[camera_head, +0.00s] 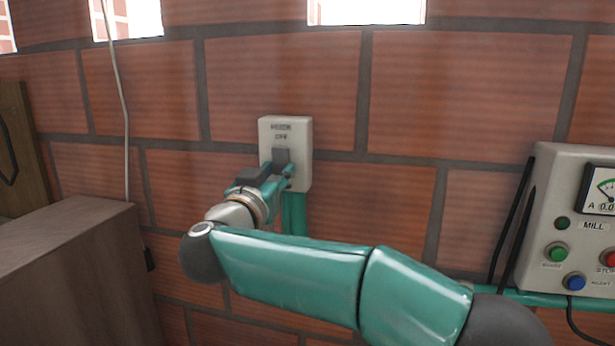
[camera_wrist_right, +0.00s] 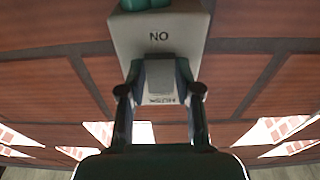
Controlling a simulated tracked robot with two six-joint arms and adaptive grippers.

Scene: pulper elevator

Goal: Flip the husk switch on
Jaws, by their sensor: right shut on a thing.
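The husk switch (camera_head: 302,150) is a pale grey box on the brick wall, with a label and the word OFF above its dark grey lever (camera_head: 281,157). In the right wrist view the switch box (camera_wrist_right: 125,38) appears upside down, with ON readable on its face. My right gripper (camera_head: 279,168) is at the front of the box. In the right wrist view the right gripper (camera_wrist_right: 160,88) has one finger on each side of the lever (camera_wrist_right: 160,74) and is shut on it. The gripper partly hides the lower face of the box. My left gripper is not in view.
A grey mill panel (camera_head: 550,185) with a gauge and coloured buttons is on the right. A brown wooden box (camera_head: 75,260) stands at lower left. A thin cable (camera_head: 117,90) hangs on the wall. A green conduit (camera_head: 294,212) runs below the switch.

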